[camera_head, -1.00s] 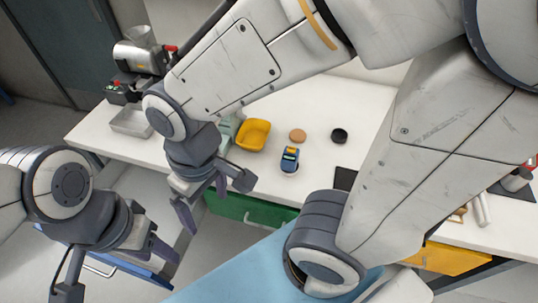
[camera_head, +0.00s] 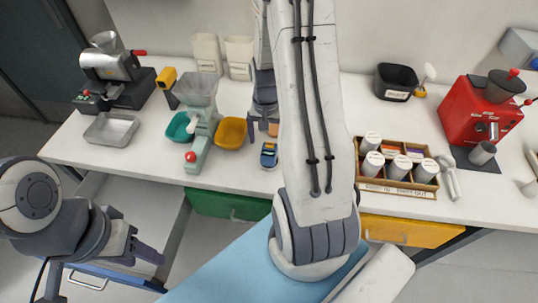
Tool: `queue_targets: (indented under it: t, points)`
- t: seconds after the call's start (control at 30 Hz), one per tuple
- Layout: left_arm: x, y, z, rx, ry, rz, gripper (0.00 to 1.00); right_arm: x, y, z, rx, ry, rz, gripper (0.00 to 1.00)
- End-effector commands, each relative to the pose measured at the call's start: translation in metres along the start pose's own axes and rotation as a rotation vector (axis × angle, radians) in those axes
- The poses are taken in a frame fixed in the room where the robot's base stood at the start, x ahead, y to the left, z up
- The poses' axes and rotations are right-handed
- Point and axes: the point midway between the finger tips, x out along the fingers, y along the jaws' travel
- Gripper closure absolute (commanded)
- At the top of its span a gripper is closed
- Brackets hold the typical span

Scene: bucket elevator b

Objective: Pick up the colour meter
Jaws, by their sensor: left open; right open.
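My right gripper (camera_head: 264,112) is open and points down over the bench, just behind the device in the picture. My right arm's pale link hides part of this gripper and the bench to its right. I cannot tell how high the gripper is. My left gripper (camera_head: 108,278) is open and empty, low at the left in front of the bench.
A yellow bowl (camera_head: 231,133) and a grey-green machine with a hopper (camera_head: 197,92) stand left of the device. A wooden rack (camera_head: 395,188) of several canisters and a red grinder (camera_head: 475,115) are to the right. An open drawer (camera_head: 140,208) juts out at left.

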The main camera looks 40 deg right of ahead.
Motion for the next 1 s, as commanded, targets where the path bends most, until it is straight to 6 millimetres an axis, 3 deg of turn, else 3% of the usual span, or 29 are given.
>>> queue_targets:
  t: [0.27,0.6,0.93,0.97,1.0]
  points:
    - [-0.007,0.001,0.000,0.000,0.000,0.000,0.50,0.020,0.001,0.000,-0.002,-0.003,0.001,0.05]
    - [-0.022,0.002,-0.001,0.000,0.000,0.000,0.50,0.060,0.006,-0.003,-0.002,-0.003,0.001,0.05]
    - [-0.022,0.002,-0.001,0.001,0.000,0.000,0.50,0.067,0.006,-0.004,-0.002,0.001,-0.001,0.05]
    - [-0.022,0.002,-0.001,0.001,0.000,0.000,0.50,0.067,0.006,-0.004,-0.002,0.001,-0.001,0.13]
    - [-0.022,0.002,-0.001,0.001,0.000,0.000,0.50,0.067,0.006,-0.004,-0.002,0.001,-0.001,0.28]
